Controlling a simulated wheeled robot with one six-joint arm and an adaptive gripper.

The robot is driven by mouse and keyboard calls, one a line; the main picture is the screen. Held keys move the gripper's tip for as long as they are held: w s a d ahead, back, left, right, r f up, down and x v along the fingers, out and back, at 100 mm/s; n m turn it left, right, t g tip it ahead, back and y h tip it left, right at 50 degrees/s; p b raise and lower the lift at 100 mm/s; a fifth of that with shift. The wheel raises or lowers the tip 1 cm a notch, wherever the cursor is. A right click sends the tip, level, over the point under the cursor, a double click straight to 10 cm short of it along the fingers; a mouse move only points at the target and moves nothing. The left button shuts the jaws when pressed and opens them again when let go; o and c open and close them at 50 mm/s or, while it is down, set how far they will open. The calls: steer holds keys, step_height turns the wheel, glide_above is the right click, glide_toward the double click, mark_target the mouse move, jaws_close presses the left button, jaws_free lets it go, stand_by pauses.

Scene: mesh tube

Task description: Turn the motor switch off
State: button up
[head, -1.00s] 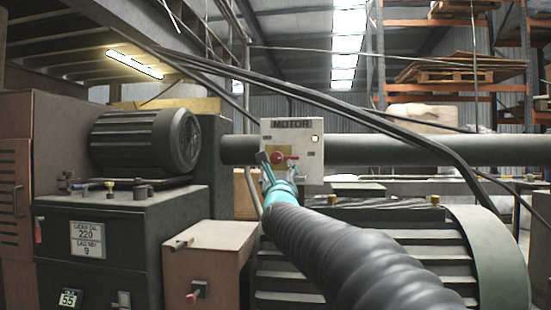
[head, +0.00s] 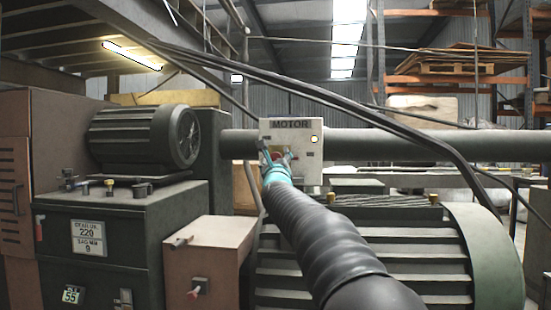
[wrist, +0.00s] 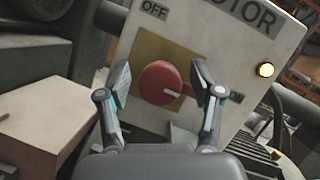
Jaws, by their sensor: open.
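The motor switch is a round red knob (wrist: 163,83) on a yellowish square plate, on a white box (head: 311,163) marked MOTOR. In the wrist view a pale mark on the knob points right, toward the partly hidden ON label (wrist: 237,97). The OFF label (wrist: 154,9) is at the upper left. My gripper (wrist: 164,77) is open, with one finger on each side of the knob; gaps show, so it is not clamped. In the head view my gripper (head: 275,160) covers most of the knob.
A thick dark pipe (head: 420,147) runs behind the box. A brown cabinet (head: 205,245) stands at the lower left, and a ribbed machine housing (head: 420,255) lies below.

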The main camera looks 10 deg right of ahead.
steer(key=c, duration=1.2)
steer(key=shift+o, duration=0.2)
